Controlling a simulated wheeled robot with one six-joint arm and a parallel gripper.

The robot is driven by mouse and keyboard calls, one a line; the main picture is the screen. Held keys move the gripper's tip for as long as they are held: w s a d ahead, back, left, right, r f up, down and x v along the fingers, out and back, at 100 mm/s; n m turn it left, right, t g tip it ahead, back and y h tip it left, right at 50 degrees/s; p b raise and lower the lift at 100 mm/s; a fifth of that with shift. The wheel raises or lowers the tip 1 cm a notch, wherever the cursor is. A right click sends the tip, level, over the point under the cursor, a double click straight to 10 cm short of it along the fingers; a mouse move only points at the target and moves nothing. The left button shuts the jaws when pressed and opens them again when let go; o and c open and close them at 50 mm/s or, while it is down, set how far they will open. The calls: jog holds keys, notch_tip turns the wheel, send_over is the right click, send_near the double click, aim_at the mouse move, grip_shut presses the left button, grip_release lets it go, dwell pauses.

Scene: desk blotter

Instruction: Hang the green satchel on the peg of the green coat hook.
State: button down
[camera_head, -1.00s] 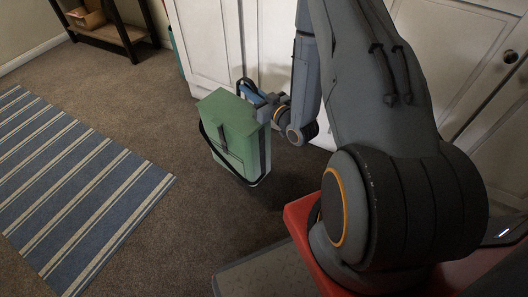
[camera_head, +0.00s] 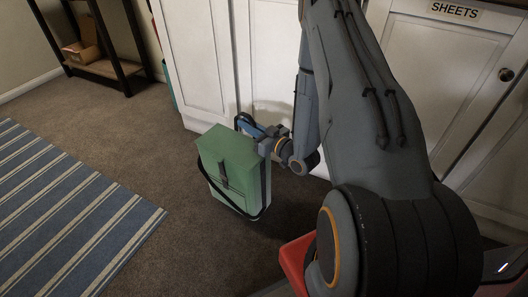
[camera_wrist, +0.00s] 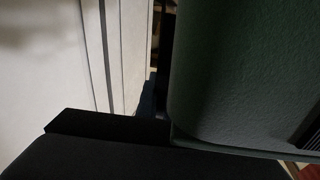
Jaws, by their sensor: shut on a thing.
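The green satchel (camera_head: 226,160) with a dark strap hangs from my gripper (camera_head: 262,133) in the head view, held above the carpet in front of the white cabinets. My gripper is shut on it near its top right. In the wrist view the satchel's green side (camera_wrist: 250,70) fills the right half, close to the camera. The fingertips are partly hidden, so the exact grip point is unclear. No green coat hook shows in these frames.
White cabinets (camera_head: 195,60) stand close behind the satchel, one labelled SHEETS. A blue striped rug (camera_head: 60,215) lies at left. A dark shelf (camera_head: 110,70) with a cardboard box (camera_head: 82,52) stands at the back left. Carpet between them is clear.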

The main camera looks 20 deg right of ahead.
jog(key=w+d+b, duration=0.2)
jog(key=w+d, duration=0.2)
jog(key=d, duration=0.1)
jog(key=w+d+b, duration=0.2)
jog(key=w+d, duration=0.1)
jog(key=d, duration=0.2)
jog(key=w+d+b, duration=0.2)
jog(key=w+d, duration=0.2)
jog(key=d, duration=0.1)
jog(key=shift+w+f, duration=0.15)
jog(key=shift+w, duration=0.2)
jog(key=shift+f+b, duration=0.65)
jog(key=shift+f, duration=0.5)
jog(key=shift+w+d+f+b, duration=0.15)
jog(key=shift+f+b, duration=0.95)
jog(key=shift+f, duration=0.85)
jog(key=c, duration=1.9)
grip_release()
jog(key=shift+f, duration=0.1)
